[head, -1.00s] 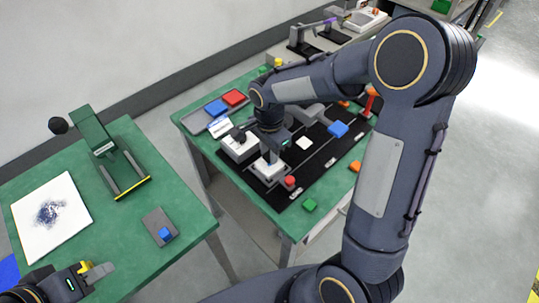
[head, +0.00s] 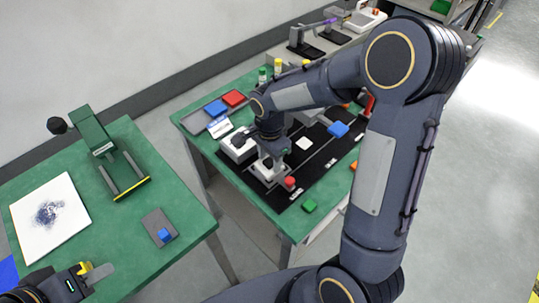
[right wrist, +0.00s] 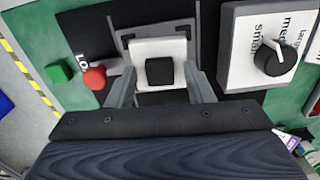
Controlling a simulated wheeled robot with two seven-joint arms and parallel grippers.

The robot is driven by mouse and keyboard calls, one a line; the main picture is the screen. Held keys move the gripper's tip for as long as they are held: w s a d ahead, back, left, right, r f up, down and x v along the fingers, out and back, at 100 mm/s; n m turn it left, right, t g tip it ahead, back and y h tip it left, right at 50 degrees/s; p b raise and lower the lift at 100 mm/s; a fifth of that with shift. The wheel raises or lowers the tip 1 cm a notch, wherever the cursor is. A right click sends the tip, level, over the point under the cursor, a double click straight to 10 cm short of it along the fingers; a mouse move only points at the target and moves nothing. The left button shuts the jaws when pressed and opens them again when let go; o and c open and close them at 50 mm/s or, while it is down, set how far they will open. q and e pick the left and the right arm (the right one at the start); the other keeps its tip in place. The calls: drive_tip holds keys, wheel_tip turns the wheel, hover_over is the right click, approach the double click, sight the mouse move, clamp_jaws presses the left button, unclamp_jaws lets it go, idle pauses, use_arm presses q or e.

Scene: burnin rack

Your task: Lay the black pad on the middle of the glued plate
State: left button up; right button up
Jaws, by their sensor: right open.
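In the right wrist view a small black square pad (right wrist: 159,71) sits about the middle of a white plate (right wrist: 145,48). My right gripper (right wrist: 161,92) is open, with one finger on each side of the pad and a gap to it on both sides. In the head view my right gripper (head: 270,160) is low over the white plate (head: 264,173) on the black mat, and it hides the pad. Glue cannot be made out. My left gripper (head: 97,272) is at the lower left, near the left table's front edge; its jaw state is unclear.
Beside the plate stand a white box with a black knob (right wrist: 273,57), a red button (right wrist: 94,78) and a green block (right wrist: 59,72). A white square (head: 304,143) and a blue block (head: 338,130) lie on the mat. A green press (head: 105,150) stands on the left table.

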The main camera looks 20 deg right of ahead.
sight(269, 161)
drive_tip(key=shift+r, duration=0.25)
drive_tip(key=shift+w+r, duration=0.1)
drive_tip(key=shift+r, duration=0.3)
wheel_tip(269, 161, up, 10)
drive_tip(key=r, duration=0.1)
drive_tip(key=s+r+n+t+y, duration=0.1)
drive_tip(key=s+n+t+y, duration=0.2)
drive_tip(key=s+n, duration=1)
drive_tip(key=s+t, duration=0.2)
drive_tip(key=s, duration=0.5)
drive_tip(key=shift+a+r+t+y+p, duration=0.15)
drive_tip(key=shift+t+y+p, duration=0.15)
drive_tip(key=shift+y+p, duration=0.1)
